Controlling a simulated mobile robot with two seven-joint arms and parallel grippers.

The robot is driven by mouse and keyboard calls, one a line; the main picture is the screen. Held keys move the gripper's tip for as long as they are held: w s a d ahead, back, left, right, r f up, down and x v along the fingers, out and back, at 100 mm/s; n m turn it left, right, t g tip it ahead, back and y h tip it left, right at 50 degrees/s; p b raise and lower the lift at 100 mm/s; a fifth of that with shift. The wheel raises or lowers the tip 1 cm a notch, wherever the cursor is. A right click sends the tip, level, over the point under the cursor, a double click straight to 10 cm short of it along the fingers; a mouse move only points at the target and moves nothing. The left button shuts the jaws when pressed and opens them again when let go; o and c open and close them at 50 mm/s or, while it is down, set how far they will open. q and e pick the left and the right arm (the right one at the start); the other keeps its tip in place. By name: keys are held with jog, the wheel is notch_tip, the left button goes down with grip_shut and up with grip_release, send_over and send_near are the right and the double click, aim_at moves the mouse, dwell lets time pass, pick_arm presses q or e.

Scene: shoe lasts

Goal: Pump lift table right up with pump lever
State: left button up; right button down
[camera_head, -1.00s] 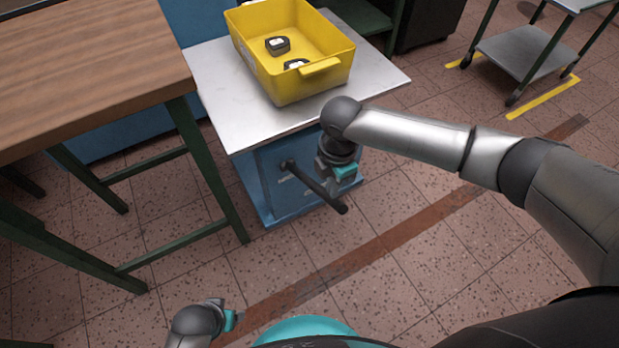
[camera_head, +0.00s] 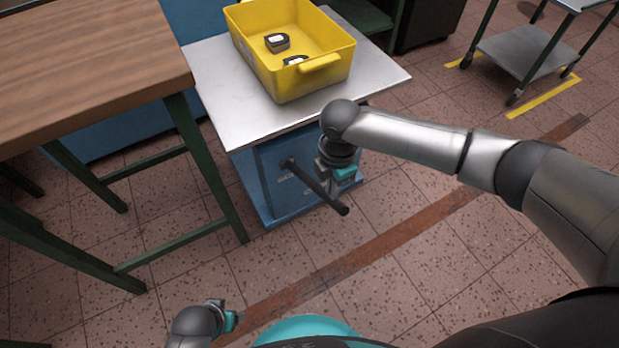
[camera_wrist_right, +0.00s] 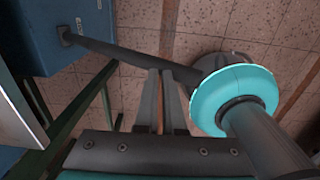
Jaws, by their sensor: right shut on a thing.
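The lift table has a blue cabinet body (camera_head: 275,205) and a pale steel top (camera_head: 215,95). Its dark pump lever (camera_head: 303,175) sticks out from the cabinet front and slants down to the right. In the right wrist view the lever (camera_wrist_right: 110,50) runs from the blue cabinet across the fingertips. My right gripper (camera_head: 326,177) is shut on the lever between its pivot and its outer end. In the right wrist view its fingers (camera_wrist_right: 166,75) meet the lever. My left gripper (camera_head: 231,320) is low in the head view, away from the table; its jaws are too small to read.
A yellow crate (camera_head: 256,55) with dark items in it stands on the steel top. A wooden workbench (camera_head: 90,70) with green legs is close on the left. A grey trolley (camera_head: 515,55) stands at the far right. The tiled floor in front is clear.

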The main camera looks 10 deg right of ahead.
notch_tip(320, 180, down, 7)
jog(key=b, duration=0.3)
jog(key=shift+s+f, duration=0.15)
notch_tip(320, 180, down, 6)
jog(key=s+b, duration=0.2)
jog(key=shift+d, duration=0.4)
jog(key=r+p, duration=0.3)
jog(key=r, duration=0.1)
jog(key=w+r+p, duration=0.1)
jog(key=r+p, duration=0.2)
jog(key=p, duration=0.1)
jog(key=w+r+p, duration=0.1)
jog(key=r+p, duration=0.2)
jog(key=r, duration=0.1)
jog(key=shift+a+r+p, duration=0.3)
jog(key=shift+a+p, duration=0.1)
jog(key=shift+f, duration=0.2)
